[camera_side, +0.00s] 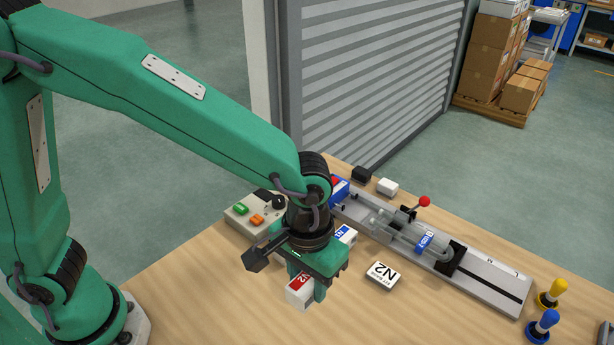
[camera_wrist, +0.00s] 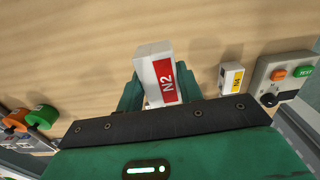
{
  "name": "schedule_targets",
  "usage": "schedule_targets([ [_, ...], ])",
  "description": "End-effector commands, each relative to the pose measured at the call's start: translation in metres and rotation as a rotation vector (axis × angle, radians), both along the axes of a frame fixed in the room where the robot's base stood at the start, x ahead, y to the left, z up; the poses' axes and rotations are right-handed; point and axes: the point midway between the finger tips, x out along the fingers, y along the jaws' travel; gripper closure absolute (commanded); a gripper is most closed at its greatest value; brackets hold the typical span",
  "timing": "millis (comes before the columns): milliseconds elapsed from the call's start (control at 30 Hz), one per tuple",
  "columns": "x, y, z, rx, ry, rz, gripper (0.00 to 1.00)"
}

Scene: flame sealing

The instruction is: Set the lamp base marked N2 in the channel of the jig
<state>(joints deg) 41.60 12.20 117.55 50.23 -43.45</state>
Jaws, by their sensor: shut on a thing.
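The lamp base marked N2 (camera_side: 299,291) is a white block with a red label. My gripper (camera_side: 306,283) is shut on it and holds it on the near side of the jig. In the wrist view the block (camera_wrist: 157,74) sits between the green fingers, its red N2 label showing. I cannot tell how far it is above the table. The jig (camera_side: 490,286) is a long grey fixture to the right of my gripper, with a dark slot along its right end. A clear glass tube (camera_side: 400,231) with a blue label lies on it.
A white block with a blue label (camera_side: 346,234) stands behind my gripper. A control box (camera_side: 254,211) is at the left. Yellow (camera_side: 551,294) and blue (camera_side: 543,326) handled pieces stand at right.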

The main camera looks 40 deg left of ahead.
Motion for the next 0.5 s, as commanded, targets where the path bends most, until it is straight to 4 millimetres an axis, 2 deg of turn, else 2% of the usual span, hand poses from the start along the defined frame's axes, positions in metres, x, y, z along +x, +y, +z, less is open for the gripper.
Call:
schedule_targets([
  [267,0.023,-0.003,0.001,0.0,0.0,0.001,0.87],
  [500,0.073,-0.003,0.003,0.0,0.0,-0.002,0.87],
])
